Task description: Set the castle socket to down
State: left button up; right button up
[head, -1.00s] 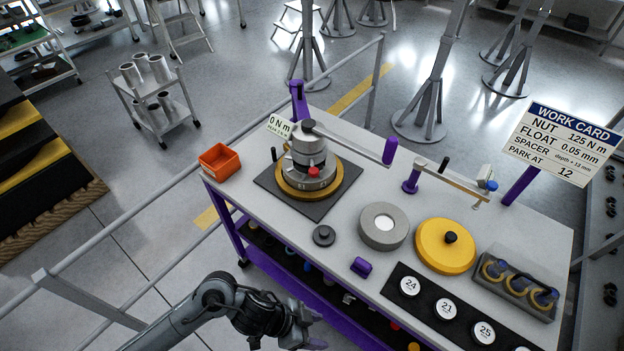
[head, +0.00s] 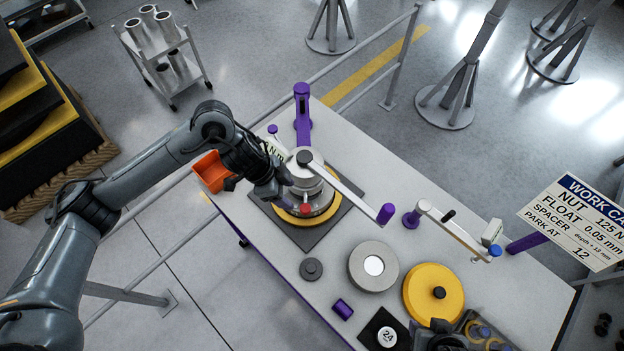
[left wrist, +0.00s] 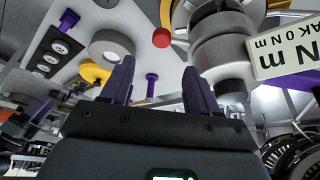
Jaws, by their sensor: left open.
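The grey stacked cylinder (head: 318,188), which I take for the castle socket, stands upright over the gold ring (head: 318,220) on a dark mat, with a red knob (head: 305,209) low on its near side. A long bar (head: 350,188) with a purple handle (head: 386,213) runs from its top. My left gripper (head: 284,188) is close at its left side and hides part of it. In the left wrist view the purple fingers (left wrist: 160,82) are spread with nothing between them; the grey cylinder (left wrist: 222,50) is beyond the right finger. Touching cannot be told. My right gripper (head: 448,340) shows only partly at the bottom.
An orange bin (head: 211,172) stands left of the mat. A torque sign (left wrist: 288,45) is close to the cylinder. A grey ring (head: 373,266), a yellow disc (head: 434,293) and a small dark knob (head: 311,269) lie in front. A purple post (head: 302,118) stands behind.

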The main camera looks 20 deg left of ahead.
aim_at(305, 208)
pick_arm(q)
jog(key=x, duration=1.1)
jog(key=shift+w+r, duration=0.1)
grip_shut()
